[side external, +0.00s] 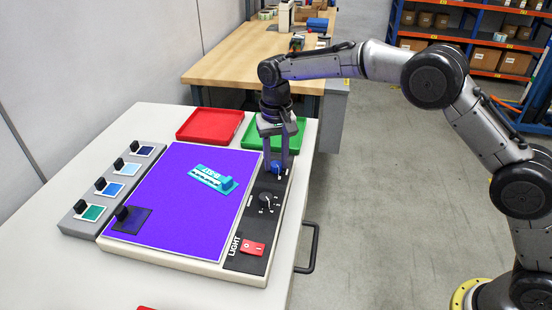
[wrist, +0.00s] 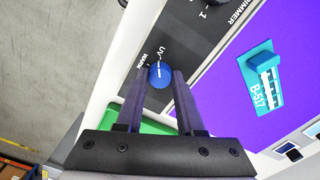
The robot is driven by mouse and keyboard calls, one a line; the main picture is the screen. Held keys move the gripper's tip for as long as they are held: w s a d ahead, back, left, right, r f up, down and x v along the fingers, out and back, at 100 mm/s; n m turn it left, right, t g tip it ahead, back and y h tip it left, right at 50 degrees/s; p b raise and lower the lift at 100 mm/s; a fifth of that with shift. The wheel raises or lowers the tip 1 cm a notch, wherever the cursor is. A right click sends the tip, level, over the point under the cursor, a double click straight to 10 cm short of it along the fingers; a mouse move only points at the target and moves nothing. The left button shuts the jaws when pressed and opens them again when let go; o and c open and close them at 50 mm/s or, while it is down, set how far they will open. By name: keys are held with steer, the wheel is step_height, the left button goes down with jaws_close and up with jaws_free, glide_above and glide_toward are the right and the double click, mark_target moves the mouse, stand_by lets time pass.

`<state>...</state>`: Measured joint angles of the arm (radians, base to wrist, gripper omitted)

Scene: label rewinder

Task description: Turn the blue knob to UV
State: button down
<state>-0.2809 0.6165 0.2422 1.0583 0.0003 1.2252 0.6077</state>
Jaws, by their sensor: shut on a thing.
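The blue knob (side external: 277,168) sits at the far end of the black control strip, beside the lit panel. In the wrist view the knob (wrist: 160,76) lies between the two fingertips, below the printed words UV and WARM. Its white mark points up toward UV. My gripper (side external: 275,172) reaches straight down and is shut on the knob; the fingers (wrist: 159,78) also show in the wrist view, one on each side of it. The panel (side external: 165,205) glows violet. The fingers hide part of the knob in the side view.
A black dimmer knob (side external: 266,199) and a red light switch (side external: 253,248) share the strip. A teal B-517 piece (side external: 212,178) lies on the panel. Red (side external: 210,124) and green (side external: 258,136) trays are behind. A grey sample rack (side external: 75,228) stands left.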

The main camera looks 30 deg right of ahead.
mark_target(276, 164)
steer(key=shift+r+m, duration=0.1)
steer(key=shift+m, duration=0.5)
steer(key=c, duration=0.5)
jaws_free()
step_height(276, 164, up, 14)
steer(key=shift+f, duration=0.15)
stand_by(0.3)
